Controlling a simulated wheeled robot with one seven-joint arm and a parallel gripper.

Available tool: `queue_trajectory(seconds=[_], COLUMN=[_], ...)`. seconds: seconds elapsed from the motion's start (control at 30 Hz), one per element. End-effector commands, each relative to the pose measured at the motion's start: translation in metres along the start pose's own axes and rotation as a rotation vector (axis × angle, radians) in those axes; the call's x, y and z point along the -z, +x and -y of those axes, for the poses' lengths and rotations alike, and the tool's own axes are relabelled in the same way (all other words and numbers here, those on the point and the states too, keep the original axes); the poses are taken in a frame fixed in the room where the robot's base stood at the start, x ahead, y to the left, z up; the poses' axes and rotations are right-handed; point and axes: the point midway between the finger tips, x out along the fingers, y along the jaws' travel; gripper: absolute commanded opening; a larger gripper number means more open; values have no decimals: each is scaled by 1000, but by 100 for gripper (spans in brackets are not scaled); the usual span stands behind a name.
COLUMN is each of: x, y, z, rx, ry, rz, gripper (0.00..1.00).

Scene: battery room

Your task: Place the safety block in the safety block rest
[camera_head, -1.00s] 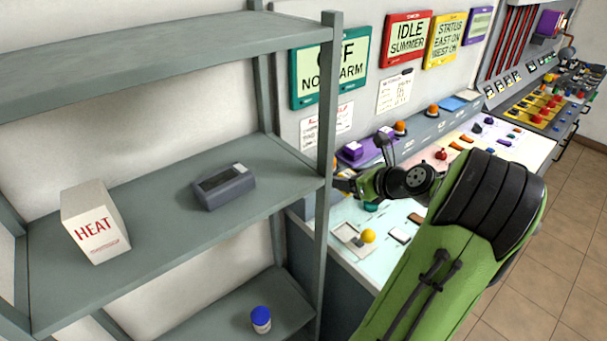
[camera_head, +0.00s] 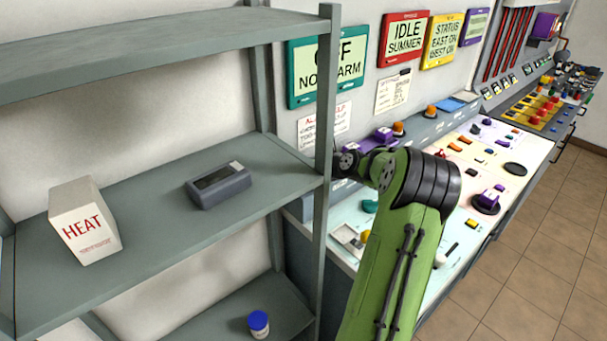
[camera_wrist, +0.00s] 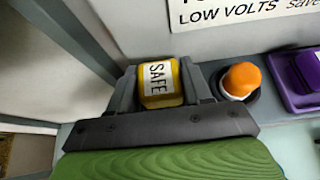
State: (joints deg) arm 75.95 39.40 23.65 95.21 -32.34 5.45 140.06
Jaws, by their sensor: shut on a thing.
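The safety block (camera_wrist: 160,82) is yellow with a white label reading SAFE. In the wrist view my gripper (camera_wrist: 161,70) is shut on it, with one dark finger on each side. The block is beside an orange dome lamp and in front of the pale wall. In the head view, the shelf post and my arm hide my fingers and the block. I cannot make out the safety block rest in either view.
A grey shelf post (camera_head: 327,120) stands close to my wrist. An orange lamp (camera_wrist: 240,80) and a purple unit (camera_wrist: 300,80) are right of the block.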

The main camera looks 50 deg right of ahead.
Motion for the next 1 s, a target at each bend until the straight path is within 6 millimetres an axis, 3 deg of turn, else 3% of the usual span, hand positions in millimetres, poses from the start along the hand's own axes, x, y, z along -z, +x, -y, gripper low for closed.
queue_trajectory(seconds=[0.07,0.4,0.43,0.57,0.87,1.0], x=[17,18,18,18,17,15], y=[10,15,15,14,13,-7], z=[-1,0,0,0,0,2], rx=[-2,0,0,0,0,4], ry=[2,0,0,-1,-1,0], rz=[-1,0,0,0,1,-1], gripper=[17,17,52,72,74,74])
